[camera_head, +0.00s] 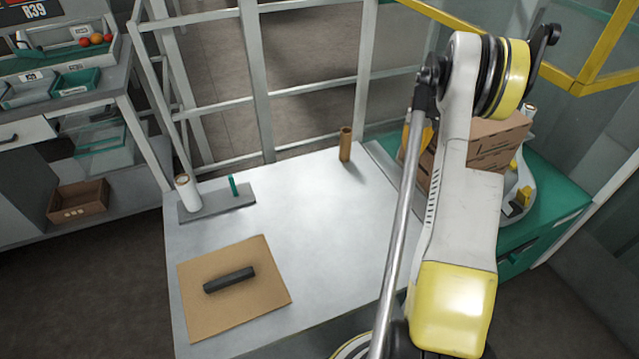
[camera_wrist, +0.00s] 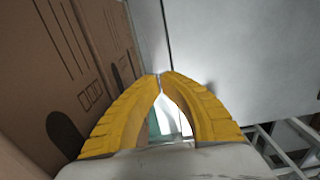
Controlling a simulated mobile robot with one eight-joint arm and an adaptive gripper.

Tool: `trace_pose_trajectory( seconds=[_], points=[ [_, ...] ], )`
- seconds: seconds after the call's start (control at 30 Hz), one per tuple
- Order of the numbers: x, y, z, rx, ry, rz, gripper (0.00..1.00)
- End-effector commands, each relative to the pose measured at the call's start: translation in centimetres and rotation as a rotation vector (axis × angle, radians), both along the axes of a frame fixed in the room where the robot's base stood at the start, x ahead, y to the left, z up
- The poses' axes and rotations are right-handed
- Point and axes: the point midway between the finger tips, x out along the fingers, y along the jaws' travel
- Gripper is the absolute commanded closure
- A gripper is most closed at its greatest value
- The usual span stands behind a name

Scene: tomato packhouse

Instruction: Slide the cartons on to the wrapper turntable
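Brown cartons (camera_head: 500,135) stand at the right in the head view, partly hidden behind my arm. In the wrist view, printed carton faces (camera_wrist: 60,70) fill the left side, close beside my gripper (camera_wrist: 160,75). Its yellow fingers meet at the tips with nothing held between them. In the head view, a yellow part of the gripper shows beside the cartons, mostly hidden by my arm. A light grey rounded part with yellow pieces (camera_head: 522,190), which looks like the turntable, shows right of the cartons on the green bench (camera_head: 560,195). Whether the cartons rest on it is hidden.
The grey table (camera_head: 300,210) has a clear middle. On it are a brown tube (camera_head: 346,145), a white roll (camera_head: 188,192), and a cardboard sheet (camera_head: 205,315) bearing a black bar (camera_head: 229,280). Yellow rails (camera_head: 610,45) and a grey frame (camera_head: 255,80) stand behind.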

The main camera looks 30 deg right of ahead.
Motion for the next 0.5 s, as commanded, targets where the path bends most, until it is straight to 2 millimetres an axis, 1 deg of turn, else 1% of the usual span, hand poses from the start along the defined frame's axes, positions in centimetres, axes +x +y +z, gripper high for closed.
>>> trace_pose_trajectory(
  seconds=[0.03,0.5],
  points=[
    [-0.2,-0.6,0.0,-0.002,0.0,-0.002,1.0],
    [-1.1,-5.3,0.0,-0.002,0.0,-0.003,1.0]
  ],
)
